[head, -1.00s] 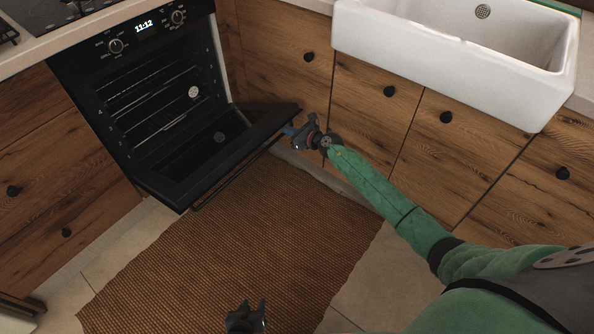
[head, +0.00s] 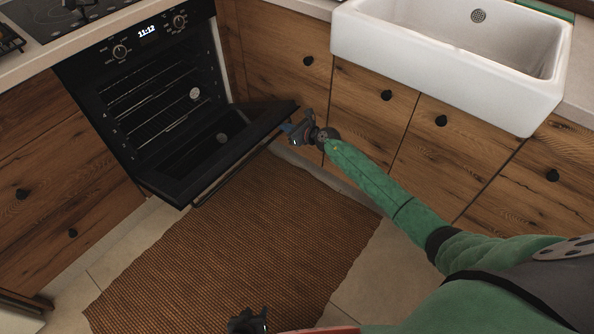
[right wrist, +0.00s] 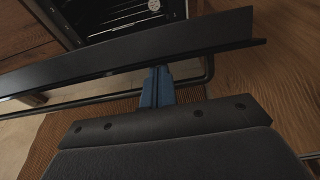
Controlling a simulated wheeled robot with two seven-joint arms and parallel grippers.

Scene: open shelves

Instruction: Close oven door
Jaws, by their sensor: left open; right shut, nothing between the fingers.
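The black oven (head: 150,75) stands at the left in the head view. Its door (head: 215,150) is hinged down and partly open, with its handle bar (head: 240,165) along the outer side. My right gripper (head: 287,129) is shut and empty at the door's right end. In the right wrist view its blue fingertips (right wrist: 158,85) are at the edge of the door (right wrist: 120,60), by the handle bar (right wrist: 90,100); I cannot tell whether they touch. My left gripper (head: 248,318) is open and empty above the rug, at the bottom of the head view, away from the oven.
A brown rug (head: 250,240) covers the floor before the oven. Wooden cabinets (head: 360,100) with dark knobs stand right of it, below a white sink (head: 450,60). More wooden drawers (head: 50,170) stand at the left. Racks (head: 150,100) show inside the oven.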

